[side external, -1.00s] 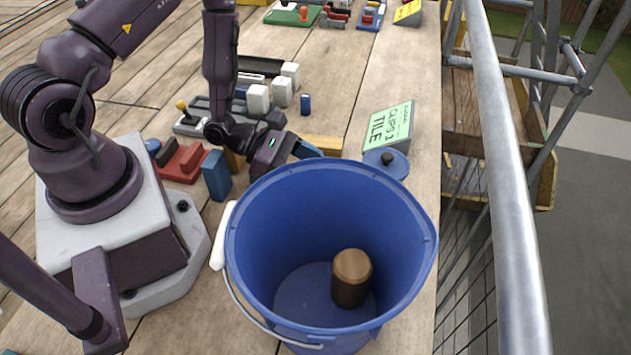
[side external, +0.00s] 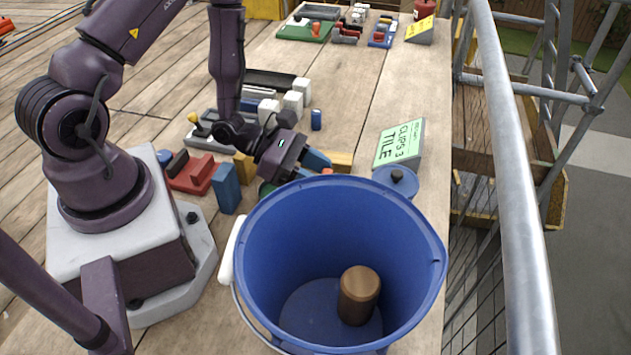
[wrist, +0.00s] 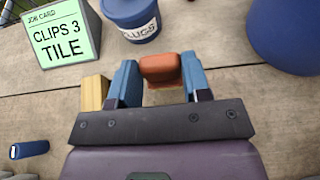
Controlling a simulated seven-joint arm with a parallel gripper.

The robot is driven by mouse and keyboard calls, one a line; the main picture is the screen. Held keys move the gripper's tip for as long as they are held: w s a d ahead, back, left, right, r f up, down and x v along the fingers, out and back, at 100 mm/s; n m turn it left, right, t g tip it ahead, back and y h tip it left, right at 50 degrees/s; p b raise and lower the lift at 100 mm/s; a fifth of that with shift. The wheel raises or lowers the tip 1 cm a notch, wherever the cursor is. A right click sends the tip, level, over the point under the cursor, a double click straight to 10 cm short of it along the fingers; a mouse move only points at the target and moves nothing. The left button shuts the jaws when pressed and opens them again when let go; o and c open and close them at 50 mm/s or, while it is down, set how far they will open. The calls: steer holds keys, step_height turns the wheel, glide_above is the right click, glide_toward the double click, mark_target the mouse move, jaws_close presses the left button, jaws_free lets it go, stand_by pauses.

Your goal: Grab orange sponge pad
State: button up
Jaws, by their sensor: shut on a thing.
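The orange sponge pad (wrist: 160,68) is a small block between the two blue fingers of my gripper (wrist: 160,80) in the wrist view. My gripper is shut on it, a finger on each side, low over the wooden boards. In the side view my gripper (side external: 318,165) is just behind the rim of the blue bucket. Only a small orange bit of the pad (side external: 327,171) shows there; the bucket rim hides the area below.
The blue bucket (side external: 262,235) holds a brown cylinder (side external: 359,290). A lidded blue tub (side external: 396,182) and a green job card (side external: 400,145) stand right of my gripper. A yellow block (side external: 341,160), a blue block (side external: 226,188) and a red piece (side external: 192,173) are close by.

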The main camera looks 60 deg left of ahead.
step_height(320, 180, up, 7)
stand_by(0.3)
steer(key=shift+f, duration=0.1)
stand_by(0.4)
